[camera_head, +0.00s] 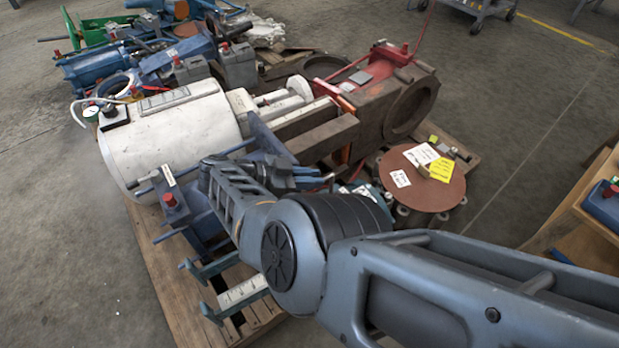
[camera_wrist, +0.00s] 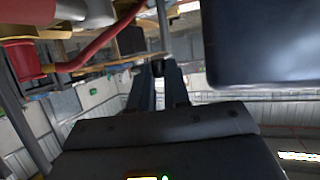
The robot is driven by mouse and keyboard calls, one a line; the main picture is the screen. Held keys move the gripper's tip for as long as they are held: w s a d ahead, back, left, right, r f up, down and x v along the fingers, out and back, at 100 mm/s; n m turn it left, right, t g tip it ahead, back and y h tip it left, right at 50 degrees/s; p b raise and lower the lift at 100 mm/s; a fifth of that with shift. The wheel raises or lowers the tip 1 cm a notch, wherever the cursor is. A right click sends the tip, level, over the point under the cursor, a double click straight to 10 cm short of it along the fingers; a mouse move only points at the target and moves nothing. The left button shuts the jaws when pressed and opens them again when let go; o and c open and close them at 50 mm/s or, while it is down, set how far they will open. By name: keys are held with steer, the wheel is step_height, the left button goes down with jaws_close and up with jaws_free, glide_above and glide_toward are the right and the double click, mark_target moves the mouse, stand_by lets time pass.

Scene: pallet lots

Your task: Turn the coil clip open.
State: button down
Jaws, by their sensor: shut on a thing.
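My gripper (camera_wrist: 158,84) shows in the wrist view as two dark fingers close together, reaching away from the broad dark hand. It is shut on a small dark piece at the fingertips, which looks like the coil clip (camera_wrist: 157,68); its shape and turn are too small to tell. In the head view my arm reaches from the lower right over the loaded pallet (camera_head: 165,275), with its far end among blue machine parts (camera_head: 265,140). The fingertips and the clip cannot be made out there.
A white cylinder (camera_head: 170,135) with a gauge lies left of my arm. A rusty red machine (camera_head: 385,100) and a tagged brown disc (camera_head: 425,185) lie beyond and right. In the wrist view, a red hose (camera_wrist: 105,42) and a large dark block (camera_wrist: 262,45) are close to the fingers.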

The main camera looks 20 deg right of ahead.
steer(key=c, duration=1.1)
jaws_free()
steer(key=shift+d, duration=0.15)
steer(key=b+v, duration=0.2)
steer(key=v, duration=0.4)
steer(key=shift+w+a+f, duration=0.1)
steer(key=shift+a, duration=0.15)
steer(key=shift+v, duration=0.75)
steer(key=shift+r, duration=0.25)
